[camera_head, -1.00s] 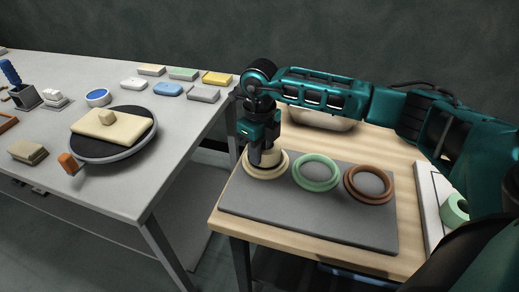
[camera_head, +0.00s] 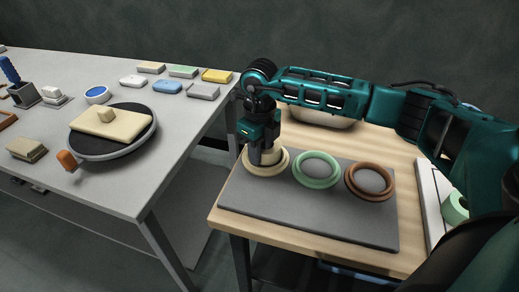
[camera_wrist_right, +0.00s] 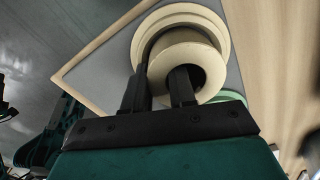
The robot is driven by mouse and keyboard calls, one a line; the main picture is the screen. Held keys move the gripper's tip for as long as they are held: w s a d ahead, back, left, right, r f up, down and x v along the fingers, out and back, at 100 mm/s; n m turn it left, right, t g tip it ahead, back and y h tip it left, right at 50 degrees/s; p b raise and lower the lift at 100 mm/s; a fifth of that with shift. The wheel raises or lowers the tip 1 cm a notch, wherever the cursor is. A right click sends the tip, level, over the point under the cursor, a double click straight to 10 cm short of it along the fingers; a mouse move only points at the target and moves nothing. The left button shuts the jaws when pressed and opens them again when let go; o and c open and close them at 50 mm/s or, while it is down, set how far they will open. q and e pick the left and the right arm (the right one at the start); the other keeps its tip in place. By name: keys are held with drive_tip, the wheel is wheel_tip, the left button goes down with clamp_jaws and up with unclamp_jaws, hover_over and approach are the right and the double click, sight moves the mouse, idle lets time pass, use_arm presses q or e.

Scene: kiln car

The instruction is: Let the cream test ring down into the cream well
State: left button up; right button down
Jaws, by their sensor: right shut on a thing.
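The cream test ring (camera_wrist_right: 211,68) is in my right gripper (camera_head: 266,156). In the right wrist view that gripper (camera_wrist_right: 160,86) is shut on the ring's wall, with one finger in the hole and one outside. The cream well (camera_head: 284,166) is the left one of three round wells on the grey board. It also shows in the right wrist view (camera_wrist_right: 219,24), behind the held ring. The ring overlaps the well and looks roughly over it. I cannot tell whether the ring touches the well's floor.
A green well (camera_head: 336,176) and a brown well (camera_head: 388,192) stand to the right on the grey board (camera_head: 310,212). A green roll (camera_head: 455,208) lies at the far right. The grey table (camera_head: 190,130) at left holds a turntable and several blocks.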

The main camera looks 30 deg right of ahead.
drive_tip(key=c, duration=0.8)
unclamp_jaws()
drive_tip(key=shift+c, duration=0.2)
wheel_tip(320, 180, up, 13)
drive_tip(key=shift+p, duration=0.3)
